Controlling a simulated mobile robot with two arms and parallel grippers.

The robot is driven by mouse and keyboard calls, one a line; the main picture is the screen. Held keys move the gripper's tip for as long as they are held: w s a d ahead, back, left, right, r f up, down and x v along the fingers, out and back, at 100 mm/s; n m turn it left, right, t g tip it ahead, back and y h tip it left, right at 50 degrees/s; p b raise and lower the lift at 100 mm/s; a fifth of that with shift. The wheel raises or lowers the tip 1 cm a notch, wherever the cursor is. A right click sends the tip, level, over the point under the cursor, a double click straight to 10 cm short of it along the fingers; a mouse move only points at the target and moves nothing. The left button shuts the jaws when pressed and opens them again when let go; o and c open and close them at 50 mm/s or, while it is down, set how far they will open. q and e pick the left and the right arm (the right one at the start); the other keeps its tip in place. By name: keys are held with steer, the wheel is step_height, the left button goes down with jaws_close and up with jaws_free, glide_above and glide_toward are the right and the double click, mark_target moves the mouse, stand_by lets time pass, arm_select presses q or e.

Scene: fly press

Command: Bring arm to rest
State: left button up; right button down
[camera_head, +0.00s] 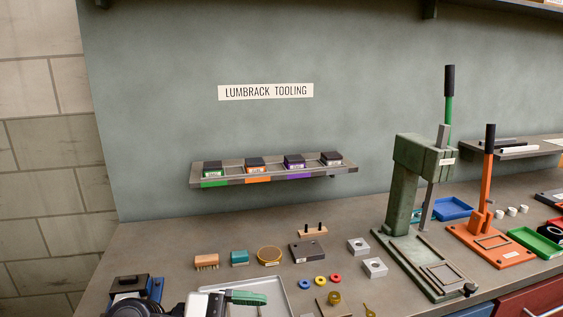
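My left arm comes in at the bottom left edge, dark and pale grey and mostly cut off by the frame. At its right end is a green ribbed piece that looks like my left gripper (247,298), over the grey tray (285,292). I cannot tell whether its fingers are apart or hold anything. My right gripper is not in view. The green fly press (403,185) stands on the bench at the right, its black-gripped lever (449,100) upright. Beside it stands a smaller orange press (485,205) with its lever upright.
A wall shelf (345,169) holds several dark blocks above colored labels. Blue (453,208) and green (535,242) trays are at right.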

arm_select(q)
steer(key=w+a+r+n+t+y, duration=0.1)
steer(key=w+a+n+t+y, duration=0.15)
steer(key=n+t, duration=0.9)
steer(key=w+a+r+n+t+y, duration=0.1)
steer(key=w+a+r+n+t, duration=0.15)
steer(key=n+t, duration=0.95)
steer(key=s+a+f+n+g+y, duration=0.2)
steer(key=a+f+n+g+y, duration=0.45)
steer(key=n, duration=0.65)
steer(key=s+a+f+n+g+y, duration=0.25)
steer(key=f+n+y, duration=0.45)
steer(key=f+n, duration=0.5)
steer(key=s+a+f+n+g, duration=0.1)
steer(key=s+f+n+g, duration=0.4)
steer(key=s, duration=0.3)
steer(key=s+a+f+n+g, duration=0.1)
steer(key=s+f+n+g, duration=0.45)
steer(key=s, duration=0.25)
step_height(320, 180, down, 24)
steer(key=m+g, duration=0.1)
steer(key=g, duration=0.1)
steer(key=s+a+f+g, duration=0.1)
steer(key=s+a+f, duration=0.1)
steer(key=s+f, duration=1.5)
steer(key=shift+s+a+f, duration=0.2)
steer(key=shift+a+f, duration=0.2)
steer(key=shift+f, duration=0.05)
